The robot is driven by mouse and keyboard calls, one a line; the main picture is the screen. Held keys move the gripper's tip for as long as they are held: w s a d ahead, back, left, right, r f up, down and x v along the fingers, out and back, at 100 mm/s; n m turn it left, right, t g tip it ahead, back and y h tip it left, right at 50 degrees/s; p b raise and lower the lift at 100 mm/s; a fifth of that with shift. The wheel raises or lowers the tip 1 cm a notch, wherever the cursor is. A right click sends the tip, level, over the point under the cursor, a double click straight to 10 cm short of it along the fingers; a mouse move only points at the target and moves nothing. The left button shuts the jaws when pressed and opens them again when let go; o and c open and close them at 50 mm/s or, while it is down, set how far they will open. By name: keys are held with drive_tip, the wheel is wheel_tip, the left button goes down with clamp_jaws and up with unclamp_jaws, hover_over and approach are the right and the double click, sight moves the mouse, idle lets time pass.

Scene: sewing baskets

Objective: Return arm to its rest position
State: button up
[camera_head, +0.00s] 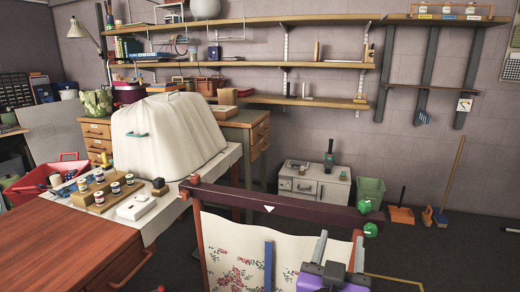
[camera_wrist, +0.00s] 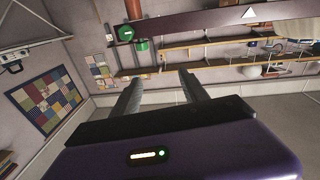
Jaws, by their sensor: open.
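My gripper (camera_head: 339,250) shows at the bottom right of the head view, with a purple body and two grey fingers pointing up. It is in front of the floral cloth (camera_head: 232,262) and below the dark beam (camera_head: 275,206) of the frame. In the wrist view my gripper (camera_wrist: 160,86) has its two fingers well apart, with nothing between them. The dark beam (camera_wrist: 205,24) crosses the top of the wrist view, with a green knob (camera_wrist: 128,33) at its end. Whether the gripper touches the cloth or frame cannot be told.
A reddish wooden table (camera_head: 60,250) fills the lower left. A white-covered hump (camera_head: 165,130) stands on a bench with spools (camera_head: 99,198). A white cabinet (camera_head: 315,186), green bin (camera_head: 370,190) and broom (camera_head: 452,175) stand by the back wall. The floor at right is mostly open.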

drive_tip(key=s+a+f+n+t+y, duration=0.2)
drive_tip(key=s+a+f+n+y, duration=0.3)
drive_tip(key=s+f+n+y, duration=0.35)
drive_tip(key=s+d+f+m+g, duration=0.1)
drive_tip(key=s+d+f+m, duration=0.15)
drive_tip(key=s, duration=0.85)
drive_tip(key=s+d+f+m+g+h, duration=0.1)
drive_tip(key=s+d+f+g, duration=0.2)
drive_tip(key=s, duration=0.7)
drive_tip(key=s+d+f+m, duration=0.1)
drive_tip(key=s+d+f, duration=0.25)
drive_tip(key=s, duration=0.75)
wheel_tip(320, 180, up, 13)
drive_tip(key=p, duration=1.2)
drive_tip(key=shift+s+d, duration=0.15)
